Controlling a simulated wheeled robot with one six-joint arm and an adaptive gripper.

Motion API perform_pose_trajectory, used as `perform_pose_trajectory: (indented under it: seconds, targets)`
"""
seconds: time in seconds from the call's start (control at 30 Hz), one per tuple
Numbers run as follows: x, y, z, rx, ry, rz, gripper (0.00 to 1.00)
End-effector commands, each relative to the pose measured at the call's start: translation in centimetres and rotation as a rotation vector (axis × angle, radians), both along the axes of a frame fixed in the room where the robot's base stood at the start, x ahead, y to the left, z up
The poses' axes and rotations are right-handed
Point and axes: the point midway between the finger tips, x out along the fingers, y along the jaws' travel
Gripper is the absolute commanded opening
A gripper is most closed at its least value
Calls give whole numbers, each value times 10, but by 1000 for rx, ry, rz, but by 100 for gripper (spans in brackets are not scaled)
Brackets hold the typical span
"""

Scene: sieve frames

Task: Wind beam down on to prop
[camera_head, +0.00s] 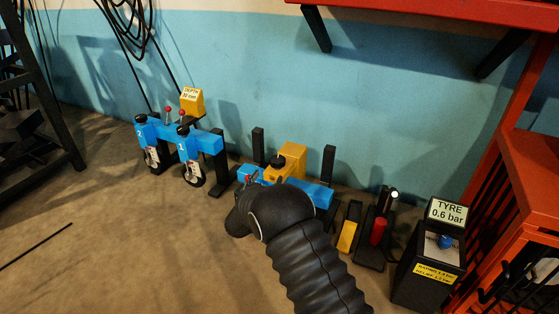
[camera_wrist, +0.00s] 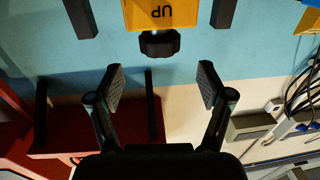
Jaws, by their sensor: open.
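A blue beam (camera_head: 318,192) lies low between two black posts (camera_head: 328,163) near the wall in the head view. A yellow housing (camera_head: 292,155) with a black knob (camera_head: 277,161) sits at it. In the wrist view the yellow housing (camera_wrist: 160,14) is marked "UP", and the black knob (camera_wrist: 160,43) shows below it. My gripper (camera_wrist: 160,87) is open and empty, its fingers spread apart just short of the knob, with the knob roughly centred between them. My arm hides the gripper and part of the beam in the head view. I cannot tell which thing is the prop.
Left is another blue unit (camera_head: 209,142) with gauges and a yellow depth sign (camera_head: 192,101). Right are a yellow block (camera_head: 347,236), a red cylinder (camera_head: 378,231) and a black tyre-pressure box (camera_head: 429,266). A red frame (camera_head: 520,110) stands far right. Floor at front left is mostly clear.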

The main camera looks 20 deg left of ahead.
Motion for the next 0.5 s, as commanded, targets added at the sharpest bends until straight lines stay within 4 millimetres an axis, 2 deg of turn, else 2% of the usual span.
perform_pose_trajectory:
  seconds: [0.5]
  targets:
    - [93, 0, -1, 1, -1, 0, 79]
